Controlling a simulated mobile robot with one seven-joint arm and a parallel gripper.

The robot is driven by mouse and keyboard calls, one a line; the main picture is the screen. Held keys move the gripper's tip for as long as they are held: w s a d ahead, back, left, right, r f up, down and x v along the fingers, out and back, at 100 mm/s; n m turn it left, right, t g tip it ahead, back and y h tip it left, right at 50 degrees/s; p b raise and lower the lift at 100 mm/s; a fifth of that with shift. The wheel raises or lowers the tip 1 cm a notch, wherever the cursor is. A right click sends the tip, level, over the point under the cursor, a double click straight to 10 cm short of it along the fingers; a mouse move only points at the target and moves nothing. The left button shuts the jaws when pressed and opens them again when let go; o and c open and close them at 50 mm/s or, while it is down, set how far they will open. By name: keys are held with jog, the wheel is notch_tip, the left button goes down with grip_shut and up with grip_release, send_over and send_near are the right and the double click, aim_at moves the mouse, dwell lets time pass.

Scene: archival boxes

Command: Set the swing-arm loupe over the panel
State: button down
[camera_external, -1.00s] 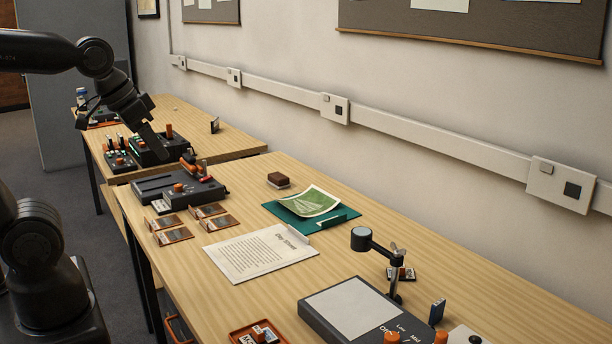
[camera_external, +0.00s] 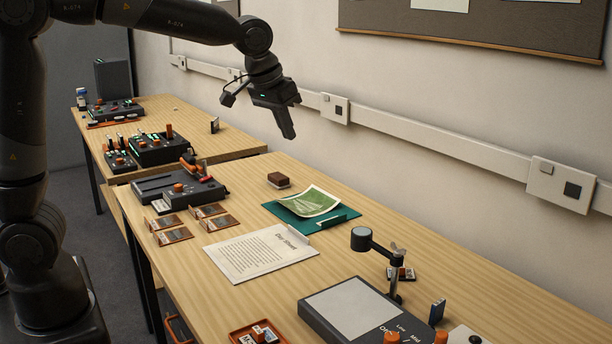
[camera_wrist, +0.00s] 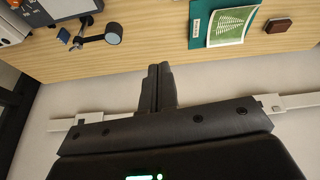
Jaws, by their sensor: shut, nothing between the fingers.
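The swing-arm loupe (camera_external: 362,239) has a round head on a dark arm, carried by a short post behind the light panel. The panel (camera_external: 349,306) is a pale rectangle in a dark housing with orange knobs, at the table's front right. In the wrist view the loupe (camera_wrist: 113,33) shows at the upper left, with part of the panel housing (camera_wrist: 65,8) at the top edge. My gripper (camera_external: 288,132) is shut and empty, high above the table's far side; it also shows in the wrist view (camera_wrist: 158,70).
A green folder with a leaf print (camera_external: 318,201), a brown block (camera_external: 278,180) and a printed sheet (camera_external: 260,253) lie left of the loupe. A small dark upright piece (camera_external: 437,311) stands close by the panel. Bare tabletop lies between sheet and panel.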

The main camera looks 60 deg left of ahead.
aim_at(377, 249)
jog(key=w+d+f, duration=1.1)
jog(key=w+d, duration=0.1)
jog(key=w, duration=0.2)
jog(key=shift+w+d+f+n+g+y, duration=0.15)
jog(key=shift+w+f+n+g+y, duration=0.1)
jog(key=shift+w+n+g+y, duration=0.05)
notch_tip(377, 249, down, 9)
jog(key=shift+s+f, duration=0.2)
jog(key=shift+s, duration=0.15)
jog(key=shift+s, duration=0.15)
